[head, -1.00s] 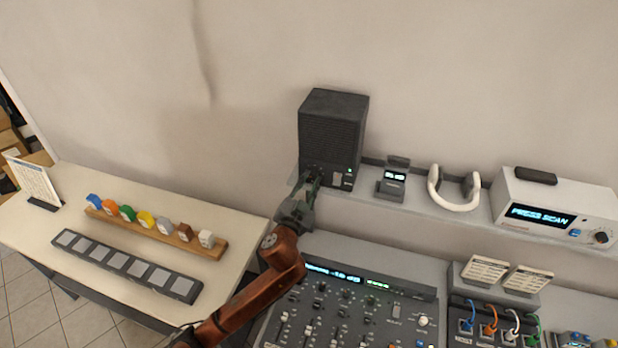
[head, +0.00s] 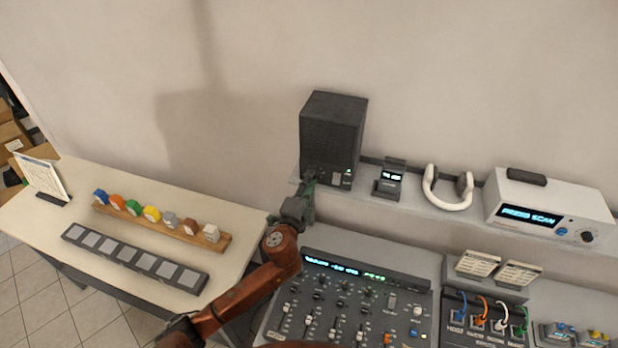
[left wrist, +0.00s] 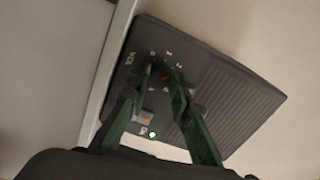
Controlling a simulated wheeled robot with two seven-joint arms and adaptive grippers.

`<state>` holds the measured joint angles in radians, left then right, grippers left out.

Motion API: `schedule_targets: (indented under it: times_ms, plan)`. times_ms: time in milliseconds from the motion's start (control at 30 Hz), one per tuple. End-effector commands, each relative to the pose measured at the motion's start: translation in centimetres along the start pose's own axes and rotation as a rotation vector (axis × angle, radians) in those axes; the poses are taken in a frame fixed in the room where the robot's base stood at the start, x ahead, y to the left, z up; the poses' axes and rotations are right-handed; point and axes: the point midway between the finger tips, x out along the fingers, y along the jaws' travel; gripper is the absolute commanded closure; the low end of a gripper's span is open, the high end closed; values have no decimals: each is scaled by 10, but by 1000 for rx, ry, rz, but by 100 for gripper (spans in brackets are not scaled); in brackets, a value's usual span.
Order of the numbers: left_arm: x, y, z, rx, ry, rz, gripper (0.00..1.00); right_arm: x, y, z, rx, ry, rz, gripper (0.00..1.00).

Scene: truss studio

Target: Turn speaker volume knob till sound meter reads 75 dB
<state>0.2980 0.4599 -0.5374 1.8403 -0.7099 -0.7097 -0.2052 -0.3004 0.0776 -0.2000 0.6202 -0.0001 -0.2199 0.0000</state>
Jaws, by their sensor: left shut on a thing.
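The speaker (head: 331,135) is a dark box with a ribbed front, standing on the shelf against the wall. My left gripper (head: 310,183) reaches up to the lower left of its front. In the left wrist view its two green fingers (left wrist: 164,80) are closed around the volume knob (left wrist: 166,77), beside the "VOL" lettering. The fingers hide most of the knob; an orange spot shows between them. A small light glows on the speaker's panel. The sound meter (head: 388,184), a small dark device with a lit display, stands right of the speaker; its digits are too small to read. My right gripper is not in view.
White headphones (head: 447,201) and a white box reading "PRESS SCAN" (head: 550,206) share the shelf (head: 412,199). A mixing console (head: 350,305) lies below. A side table (head: 130,255) at left holds a rack of coloured blocks (head: 160,228).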

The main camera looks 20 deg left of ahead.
Motion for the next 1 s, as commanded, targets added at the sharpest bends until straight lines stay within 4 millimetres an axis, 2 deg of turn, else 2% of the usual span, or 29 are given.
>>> schedule_targets:
  times_ms: [300,867,900,1000]
  plan:
    - [0,-1,-1,129,2,0,100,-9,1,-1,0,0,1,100]
    - [0,0,-1,156,2,0,100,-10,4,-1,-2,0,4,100]
    - [0,0,-1,156,2,0,78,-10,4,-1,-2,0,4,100]
    - [0,0,-1,155,2,0,71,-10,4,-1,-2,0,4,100]
